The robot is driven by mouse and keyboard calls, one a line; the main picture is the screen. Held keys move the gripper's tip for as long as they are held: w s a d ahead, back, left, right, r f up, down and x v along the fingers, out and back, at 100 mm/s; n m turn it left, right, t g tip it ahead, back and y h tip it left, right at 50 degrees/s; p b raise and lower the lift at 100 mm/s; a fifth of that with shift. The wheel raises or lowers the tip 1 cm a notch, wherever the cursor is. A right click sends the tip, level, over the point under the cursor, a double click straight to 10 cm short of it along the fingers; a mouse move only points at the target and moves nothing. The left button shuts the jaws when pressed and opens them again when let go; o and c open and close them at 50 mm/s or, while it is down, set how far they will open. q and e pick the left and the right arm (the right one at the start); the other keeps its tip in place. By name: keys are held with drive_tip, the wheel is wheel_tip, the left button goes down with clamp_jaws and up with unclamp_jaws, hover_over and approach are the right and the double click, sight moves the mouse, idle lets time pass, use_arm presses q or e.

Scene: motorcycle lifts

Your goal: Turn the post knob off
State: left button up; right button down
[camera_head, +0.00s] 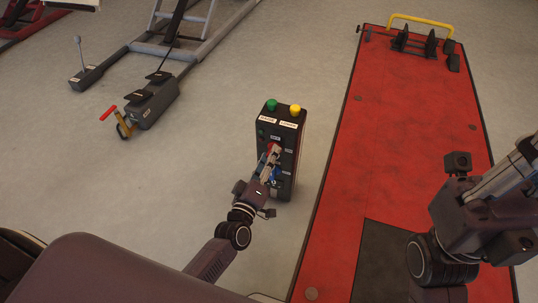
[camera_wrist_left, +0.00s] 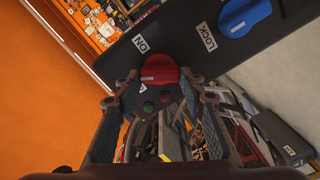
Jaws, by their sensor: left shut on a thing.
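A dark control post (camera_head: 289,140) stands on the floor in the middle of the head view, with a green and a yellow button on top. On its front are a red knob (camera_head: 275,147) and, lower down, a blue knob (camera_head: 275,175). My left gripper (camera_head: 271,154) is at the red knob. In the left wrist view the red knob (camera_wrist_left: 160,70) sits between the fingertips, beside an ON label, and the gripper is shut on it. The blue knob (camera_wrist_left: 240,15) is beside a LOCK label. My right gripper (camera_head: 518,167) is at the right edge, away from the post, partly cut off.
A red lift platform (camera_head: 400,130) with a yellow bar (camera_head: 421,20) at its far end lies right of the post. A grey lift unit with a pedal (camera_head: 150,103) is at the left. Bare floor (camera_head: 215,125) lies between it and the post.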

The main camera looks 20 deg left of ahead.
use_arm(q)
drive_tip(key=n, duration=0.6)
drive_tip(key=shift+a+f, duration=0.1)
drive_tip(key=shift+n, duration=0.3)
idle(0.3)
drive_tip(key=o, duration=1.2)
drive_tip(key=shift+c, duration=0.2)
drive_tip(key=s, duration=1.2)
drive_tip(key=shift+a, duration=0.2)
